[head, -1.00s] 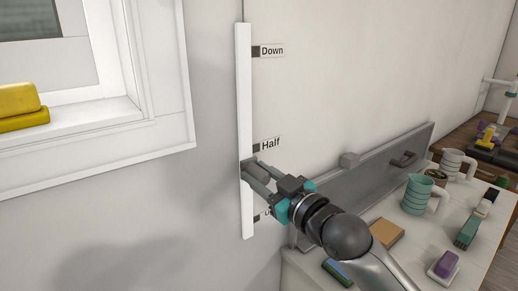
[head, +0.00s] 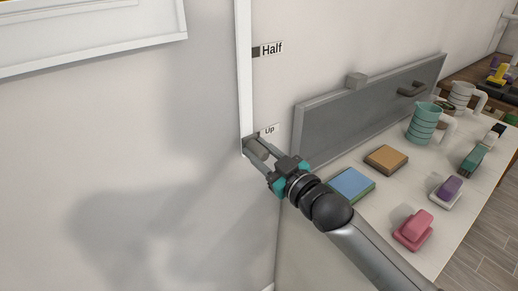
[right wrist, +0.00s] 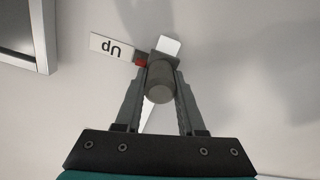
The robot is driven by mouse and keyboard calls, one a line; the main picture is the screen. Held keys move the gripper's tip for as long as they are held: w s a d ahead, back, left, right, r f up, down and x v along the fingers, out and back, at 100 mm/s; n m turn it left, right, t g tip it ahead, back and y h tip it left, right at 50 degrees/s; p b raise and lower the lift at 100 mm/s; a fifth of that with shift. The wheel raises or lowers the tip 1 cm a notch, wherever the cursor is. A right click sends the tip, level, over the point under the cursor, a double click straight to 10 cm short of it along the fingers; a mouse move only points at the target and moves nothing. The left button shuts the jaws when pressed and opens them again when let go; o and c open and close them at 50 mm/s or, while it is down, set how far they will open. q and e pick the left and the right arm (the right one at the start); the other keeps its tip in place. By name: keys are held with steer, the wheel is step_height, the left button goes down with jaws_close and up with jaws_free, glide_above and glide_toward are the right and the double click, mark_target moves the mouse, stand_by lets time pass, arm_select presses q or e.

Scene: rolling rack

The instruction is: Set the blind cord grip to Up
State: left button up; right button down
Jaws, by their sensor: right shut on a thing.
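The white upright rail (head: 243,70) is on the wall in the head view, with a Half label (head: 271,49) and, lower, an Up label (head: 268,130). The blind cord grip (head: 257,148) is a dark grey cylinder near the rail's lower end. My right gripper (head: 259,156) is shut on it. In the right wrist view the cord grip (right wrist: 159,82) sits between both fingers. The Up label (right wrist: 112,48) shows upside down there, with a red mark (right wrist: 142,60) right beside the grip's base. My left gripper is not in view.
A white counter (head: 395,190) at the right holds a blue-topped block (head: 351,184), a tan block (head: 386,159), a teal mug (head: 425,122) and a pink block (head: 414,228). A grey panel (head: 345,115) stands behind them.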

steer(key=shift+f, duration=0.4)
steer(key=c, duration=0.9)
jaws_free()
steer(key=o, duration=0.4)
steer(key=shift+r, duration=0.2)
steer(key=p+v, duration=0.2)
steer(key=v, duration=1.3)
steer(key=shift+s, duration=0.15)
